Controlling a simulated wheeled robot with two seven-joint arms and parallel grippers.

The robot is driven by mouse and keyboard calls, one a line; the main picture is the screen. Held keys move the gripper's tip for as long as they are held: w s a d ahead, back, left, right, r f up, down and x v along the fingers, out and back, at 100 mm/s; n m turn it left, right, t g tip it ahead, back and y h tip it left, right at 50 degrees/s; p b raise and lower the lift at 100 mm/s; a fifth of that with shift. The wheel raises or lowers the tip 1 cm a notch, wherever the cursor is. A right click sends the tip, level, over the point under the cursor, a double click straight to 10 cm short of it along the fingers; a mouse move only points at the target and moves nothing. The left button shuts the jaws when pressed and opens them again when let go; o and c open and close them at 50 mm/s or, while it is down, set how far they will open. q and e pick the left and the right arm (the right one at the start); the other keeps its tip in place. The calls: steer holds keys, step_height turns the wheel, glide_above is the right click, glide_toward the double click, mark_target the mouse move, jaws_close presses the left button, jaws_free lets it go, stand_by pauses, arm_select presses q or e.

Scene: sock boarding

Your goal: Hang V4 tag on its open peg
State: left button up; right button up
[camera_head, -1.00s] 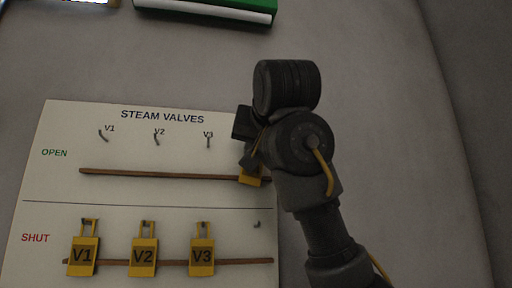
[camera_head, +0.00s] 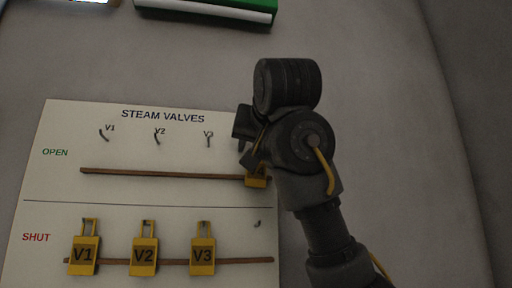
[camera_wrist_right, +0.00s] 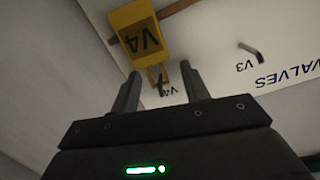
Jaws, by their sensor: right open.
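The yellow V4 tag (camera_head: 257,177) is at the right end of the OPEN row, in front of the wooden strip (camera_head: 170,174). In the right wrist view the V4 tag (camera_wrist_right: 140,34) has its narrow loop at the V4 peg (camera_wrist_right: 160,88), beside the printed V4. The loop appears to be around the peg, though the exact contact is hard to tell. My right gripper (camera_wrist_right: 160,88) is open, its fingers apart on either side of the loop. In the head view my right arm covers the V4 peg and the tag's top. My left gripper is out of view.
The white STEAM VALVES board (camera_head: 60,130) lies on a grey surface. Tags V1 (camera_head: 84,255), V2 (camera_head: 144,255) and V3 (camera_head: 202,255) hang in the SHUT row. The fourth SHUT peg (camera_head: 257,224) is bare. A green object (camera_head: 205,8) is at the far edge.

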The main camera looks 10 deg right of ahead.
steer(key=s+r+b, duration=0.1)
steer(key=s+b, duration=0.7)
steer(key=s, duration=0.2)
steer(key=shift+s+r, duration=0.3)
steer(key=shift+s, duration=0.1)
steer(key=shift+w+a, duration=0.1)
steer(key=shift+w, duration=0.05)
